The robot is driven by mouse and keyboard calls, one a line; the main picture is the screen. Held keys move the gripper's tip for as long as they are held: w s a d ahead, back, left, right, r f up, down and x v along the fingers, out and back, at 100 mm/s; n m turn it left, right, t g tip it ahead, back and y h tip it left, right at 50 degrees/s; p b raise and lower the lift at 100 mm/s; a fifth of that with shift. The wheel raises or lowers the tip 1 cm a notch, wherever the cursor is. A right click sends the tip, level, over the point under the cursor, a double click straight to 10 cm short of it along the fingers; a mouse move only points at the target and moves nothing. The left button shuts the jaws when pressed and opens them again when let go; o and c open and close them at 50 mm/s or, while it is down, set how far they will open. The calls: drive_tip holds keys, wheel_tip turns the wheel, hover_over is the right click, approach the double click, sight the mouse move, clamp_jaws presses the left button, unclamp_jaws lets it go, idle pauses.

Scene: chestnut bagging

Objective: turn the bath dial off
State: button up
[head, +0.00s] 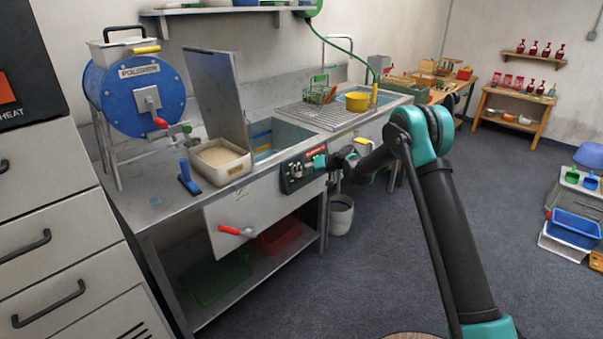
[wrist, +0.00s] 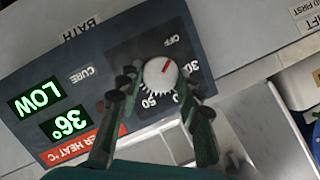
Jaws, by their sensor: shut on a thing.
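The bath dial (wrist: 158,78) is a white knurled knob on a dark panel (wrist: 125,55) marked BATH, CURE and OFF, with numbers such as 30 and 50. Its red pointer line slants up and slightly right, roughly toward the OFF mark. My gripper (wrist: 157,73) has one finger on each side of the dial and is shut on it. In the head view my gripper (head: 320,162) is at the control panel (head: 291,181) on the sink bench front; the dial is too small to make out there.
Green readouts (wrist: 50,107) show LOW and 36°. A cream tub (head: 220,163) and blue-handled tool (head: 188,178) stand on the bench (head: 140,205) left of the panel. A grey bucket (head: 340,215) is below on the floor.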

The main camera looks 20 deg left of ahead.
drive_tip(key=shift+s+n, duration=0.1)
drive_tip(key=shift+n, duration=0.6)
drive_tip(key=shift+t, duration=0.3)
drive_tip(key=o, duration=1.2)
drive_tip(key=shift+c, duration=0.2)
drive_tip(key=v, duration=1.2)
drive_tip(key=shift+r, duration=0.2)
drive_tip(key=shift+a, duration=0.1)
